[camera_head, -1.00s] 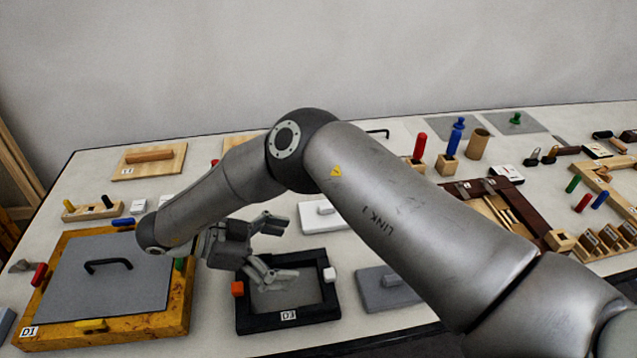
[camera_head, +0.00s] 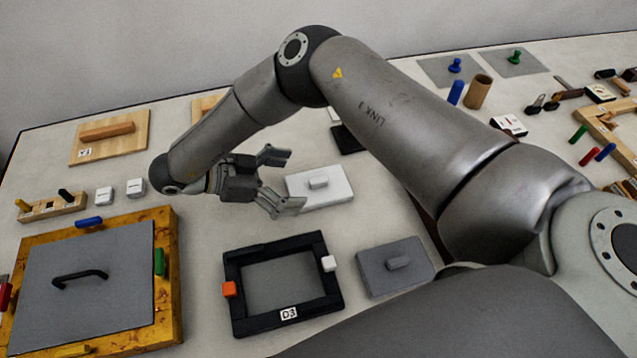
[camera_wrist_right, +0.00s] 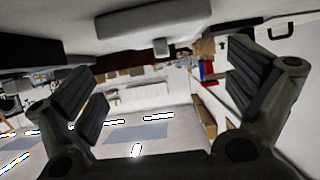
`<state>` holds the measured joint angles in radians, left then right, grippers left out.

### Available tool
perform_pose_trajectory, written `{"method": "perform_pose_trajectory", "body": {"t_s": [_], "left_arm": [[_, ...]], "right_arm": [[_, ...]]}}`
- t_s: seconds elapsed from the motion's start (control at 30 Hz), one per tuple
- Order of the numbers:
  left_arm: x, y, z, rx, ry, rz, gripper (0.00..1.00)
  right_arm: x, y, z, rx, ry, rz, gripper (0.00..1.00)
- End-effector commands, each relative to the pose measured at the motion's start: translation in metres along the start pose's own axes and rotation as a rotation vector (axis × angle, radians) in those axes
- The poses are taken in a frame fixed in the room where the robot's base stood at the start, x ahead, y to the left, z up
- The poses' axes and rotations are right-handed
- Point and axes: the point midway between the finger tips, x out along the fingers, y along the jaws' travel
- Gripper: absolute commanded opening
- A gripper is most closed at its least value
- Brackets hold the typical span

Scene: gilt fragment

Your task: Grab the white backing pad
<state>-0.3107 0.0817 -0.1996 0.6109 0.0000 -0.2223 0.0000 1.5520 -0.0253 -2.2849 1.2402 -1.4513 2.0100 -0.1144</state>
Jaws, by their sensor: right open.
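The white backing pad (camera_head: 335,196) is a flat white plate with a small raised white grip on top. It lies on the table just right of my right gripper in the head view. My right gripper (camera_head: 289,181) is open and empty, its fingers pointing at the pad; the lower fingertip overlaps the pad's left edge in the picture. I cannot tell whether they touch. In the right wrist view, a pale slab with a small knob (camera_wrist_right: 160,47), probably this pad, shows at the top, above and between the open fingers (camera_wrist_right: 165,90). My left gripper is not in view.
A black block (camera_head: 347,140) is behind the pad. My right arm hides part of the table.

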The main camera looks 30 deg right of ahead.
Motion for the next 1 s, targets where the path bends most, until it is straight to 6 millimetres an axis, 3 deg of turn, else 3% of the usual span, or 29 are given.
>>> {"method": "perform_pose_trajectory", "body": {"t_s": [0.23,0.4,0.7,1.0], "left_arm": [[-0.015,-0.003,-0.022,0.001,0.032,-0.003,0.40],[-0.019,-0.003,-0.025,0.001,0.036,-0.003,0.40],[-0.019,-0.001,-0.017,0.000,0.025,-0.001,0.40],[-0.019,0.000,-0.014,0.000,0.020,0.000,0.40]], "right_arm": [[0.028,-0.001,-0.005,-0.003,0.000,0.005,1.00],[0.048,-0.002,-0.004,-0.001,-0.001,0.003,1.00],[0.052,-0.003,-0.002,0.000,0.000,-0.001,1.00],[0.052,-0.003,-0.003,0.000,0.000,0.000,0.61]]}}
